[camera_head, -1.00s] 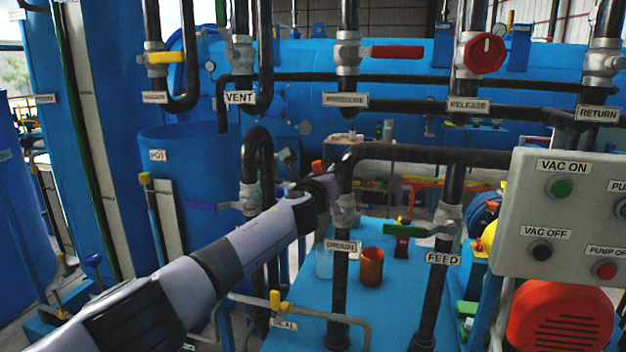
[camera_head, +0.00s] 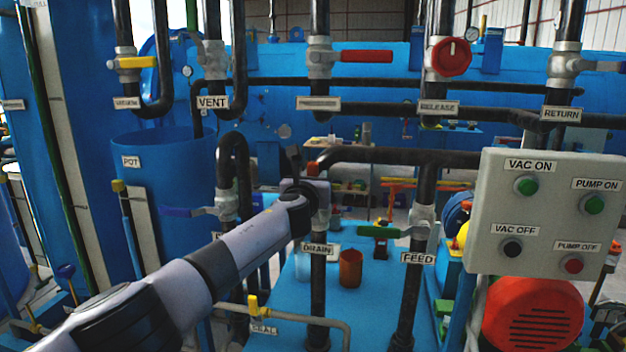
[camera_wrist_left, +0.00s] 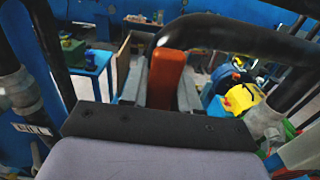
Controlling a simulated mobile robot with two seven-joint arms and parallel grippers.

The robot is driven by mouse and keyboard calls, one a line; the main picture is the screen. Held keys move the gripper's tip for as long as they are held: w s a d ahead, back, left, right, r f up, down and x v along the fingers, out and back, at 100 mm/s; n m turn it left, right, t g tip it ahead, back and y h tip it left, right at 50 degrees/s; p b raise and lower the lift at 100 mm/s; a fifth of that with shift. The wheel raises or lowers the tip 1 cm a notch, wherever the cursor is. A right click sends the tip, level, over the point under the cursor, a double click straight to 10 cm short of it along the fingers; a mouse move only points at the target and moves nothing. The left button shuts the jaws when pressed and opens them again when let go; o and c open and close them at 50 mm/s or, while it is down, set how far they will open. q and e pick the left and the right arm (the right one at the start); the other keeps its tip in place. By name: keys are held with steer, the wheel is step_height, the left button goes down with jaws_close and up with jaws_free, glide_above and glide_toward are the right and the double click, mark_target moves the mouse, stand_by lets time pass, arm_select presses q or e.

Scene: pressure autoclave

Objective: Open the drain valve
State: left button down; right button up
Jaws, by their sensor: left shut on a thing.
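The drain valve sits on the dark pipe above the DRAIN label (camera_head: 318,249), in the middle of the head view. Its orange handle (camera_head: 313,168) shows only as a small tip above my gripper. My left gripper (camera_head: 308,184) reaches in from the left and covers most of the valve body. In the left wrist view the orange handle (camera_wrist_left: 166,80) stands between the two grey fingers (camera_wrist_left: 160,88), and the gripper is shut on it. The handle's joint with the valve is hidden. My right gripper is not in view.
The FEED valve's green handle (camera_head: 378,231) lies close to the right. A blue handle (camera_head: 190,212) is to the left. A dark pipe (camera_head: 390,156) bends just behind the gripper. The grey button panel (camera_head: 545,212) stands at the right. An orange cup (camera_head: 350,268) stands on the blue surface below.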

arm_select(q)
steer(key=shift+d+r, duration=0.1)
steer(key=shift+r, duration=0.05)
steer(key=c, duration=0.9)
jaws_free()
steer(key=shift+s, duration=0.2)
steer(key=shift+s+a, duration=0.25)
steer(key=shift+s, duration=1.45)
steer(key=shift+s+a, duration=0.2)
steer(key=shift+s, duration=1.5)
